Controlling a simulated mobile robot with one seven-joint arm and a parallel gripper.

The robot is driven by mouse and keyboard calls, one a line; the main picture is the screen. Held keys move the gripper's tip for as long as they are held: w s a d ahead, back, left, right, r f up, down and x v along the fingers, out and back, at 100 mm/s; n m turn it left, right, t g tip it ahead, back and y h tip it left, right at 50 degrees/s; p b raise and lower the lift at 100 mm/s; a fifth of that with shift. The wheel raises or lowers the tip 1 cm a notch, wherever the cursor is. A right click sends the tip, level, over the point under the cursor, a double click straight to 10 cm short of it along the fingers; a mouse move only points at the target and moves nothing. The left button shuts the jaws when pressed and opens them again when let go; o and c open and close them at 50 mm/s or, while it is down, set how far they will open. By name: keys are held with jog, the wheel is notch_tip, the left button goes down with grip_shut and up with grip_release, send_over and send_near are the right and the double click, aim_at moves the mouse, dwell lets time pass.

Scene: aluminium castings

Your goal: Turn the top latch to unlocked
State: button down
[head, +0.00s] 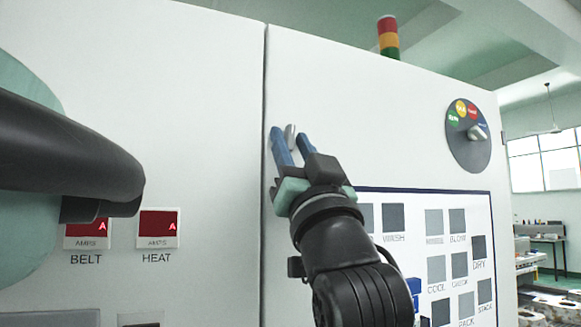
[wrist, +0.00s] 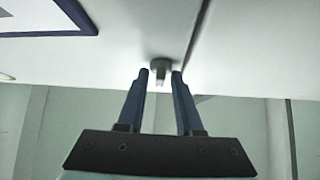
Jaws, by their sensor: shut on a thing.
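The top latch (head: 291,130) is a small grey metal knob near the left edge of the right-hand white cabinet panel. It stands beside the vertical seam in the head view. My gripper (head: 289,137) has its two blue fingers on either side of the latch and is shut on it. In the wrist view the latch's round base (wrist: 161,63) shows between the fingertips (wrist: 160,75). The fingers partly hide the latch, and I cannot tell from any marking whether it is locked or unlocked.
A dark round dial (head: 468,148) with coloured labels and a pale knob sits to the right on the panel. A blue-bordered board (head: 375,189) of grey squares lies below. Red BELT and HEAT displays (head: 158,225) are at left. A stack light (head: 388,38) stands on top.

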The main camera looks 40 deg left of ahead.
jog(key=shift+w+n+g+y+b, duration=0.1)
jog(key=shift+n+g+y+b, duration=0.6)
jog(key=shift+n+g, duration=0.7)
jog(key=c, duration=0.9)
grip_release()
jog(key=shift+f, duration=0.1)
jog(key=b+v, duration=0.6)
jog(key=v, duration=0.6)
jog(key=shift+d+f, duration=0.2)
jog(key=shift+d, duration=0.1)
jog(key=shift+n, duration=0.3)
